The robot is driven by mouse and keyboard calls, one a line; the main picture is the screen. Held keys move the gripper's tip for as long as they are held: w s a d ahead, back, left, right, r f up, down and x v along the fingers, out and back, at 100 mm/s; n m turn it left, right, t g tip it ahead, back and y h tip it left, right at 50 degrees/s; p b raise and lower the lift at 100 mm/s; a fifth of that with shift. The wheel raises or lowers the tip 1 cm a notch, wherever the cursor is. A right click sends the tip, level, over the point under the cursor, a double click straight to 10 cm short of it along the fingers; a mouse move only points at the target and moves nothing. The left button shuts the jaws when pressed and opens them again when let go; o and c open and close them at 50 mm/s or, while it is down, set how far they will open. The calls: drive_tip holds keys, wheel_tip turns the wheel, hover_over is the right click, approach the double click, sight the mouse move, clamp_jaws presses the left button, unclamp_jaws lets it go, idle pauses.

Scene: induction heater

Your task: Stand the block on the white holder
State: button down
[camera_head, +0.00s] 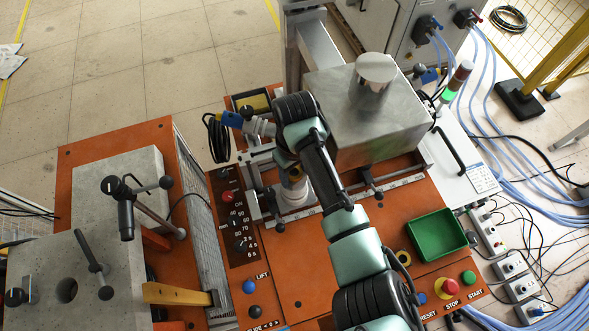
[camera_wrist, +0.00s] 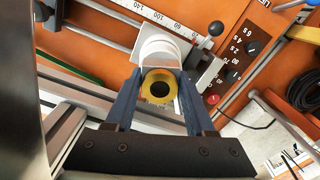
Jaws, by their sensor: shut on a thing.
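The block (camera_wrist: 159,88) is yellow with a round dark opening, seen end-on in the wrist view. My gripper (camera_wrist: 159,84) is shut on it, with one dark blue finger on each side. The white holder (camera_wrist: 160,50) is a round white post right beyond the block. In the head view the white holder (camera_head: 294,196) stands on the orange bench by the scale rail. My gripper (camera_head: 292,172) is just above it there, and the arm hides most of the block. I cannot tell whether block and holder touch.
A large metal housing (camera_head: 365,120) stands close to the right of my gripper. A green tray (camera_head: 437,236) and a yellow ring (camera_head: 402,257) lie on the orange bench (camera_head: 300,290). A dial panel (camera_head: 235,215) is on the left. Clamp levers stand around the scale rail.

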sight(294, 173)
drive_tip(key=shift+f, duration=0.1)
drive_tip(key=shift+f, duration=0.15)
drive_tip(key=c, duration=0.5)
unclamp_jaws()
wheel_tip(294, 173, up, 13)
drive_tip(key=shift+f+b, duration=0.2)
drive_tip(key=shift+b, duration=0.8)
